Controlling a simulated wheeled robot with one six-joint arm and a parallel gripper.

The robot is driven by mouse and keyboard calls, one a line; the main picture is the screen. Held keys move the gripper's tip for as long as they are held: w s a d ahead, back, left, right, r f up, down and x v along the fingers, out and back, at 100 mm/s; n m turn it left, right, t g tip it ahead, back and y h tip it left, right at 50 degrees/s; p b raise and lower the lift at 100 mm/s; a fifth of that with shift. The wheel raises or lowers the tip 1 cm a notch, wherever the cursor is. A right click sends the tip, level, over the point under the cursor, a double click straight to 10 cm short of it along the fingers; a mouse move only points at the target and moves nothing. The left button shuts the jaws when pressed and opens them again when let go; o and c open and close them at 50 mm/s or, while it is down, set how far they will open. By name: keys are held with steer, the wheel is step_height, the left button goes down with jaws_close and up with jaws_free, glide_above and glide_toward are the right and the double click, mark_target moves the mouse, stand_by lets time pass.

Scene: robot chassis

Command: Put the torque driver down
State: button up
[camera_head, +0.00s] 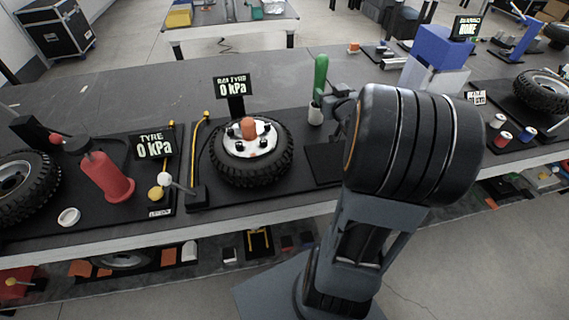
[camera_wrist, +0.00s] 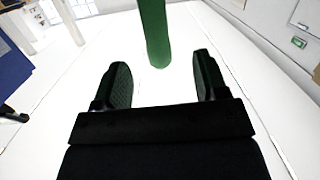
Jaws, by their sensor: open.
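The torque driver appears to be the green-handled tool (camera_head: 320,76). It stands upright at the back of the bench mat, its lower end at a small white holder (camera_head: 315,115). In the wrist view its green shaft (camera_wrist: 155,30) runs down from the top edge, between the lines of the two fingers and with gaps to both. My gripper (camera_wrist: 163,80) is open with nothing between its pads. In the head view my gripper (camera_head: 328,100) is right beside the tool, partly hidden by my arm. Whether a finger touches the tool cannot be told.
A dark flat pad (camera_head: 324,163) lies in front of the holder. A blue and white box (camera_head: 437,60) stands to the right. The bench's back left is clear.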

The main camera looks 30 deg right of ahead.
steer(key=s+a+f+g+y, duration=0.1)
steer(key=s+a+g, duration=0.3)
steer(key=a, duration=0.4)
steer(key=s+a+f+n+g+y, duration=0.1)
steer(key=s+a+f+g, duration=0.2)
steer(key=s+a, duration=0.3)
steer(key=s+a+f+n+g+y, duration=0.1)
steer(key=s+a+g, duration=0.4)
steer(key=a, duration=0.5)
steer(key=shift+s+a+f+g+y, duration=0.2)
steer(key=shift+s+f+g+y, duration=0.1)
steer(key=shift+s+f+g, duration=0.25)
steer(key=shift+a+f, duration=0.1)
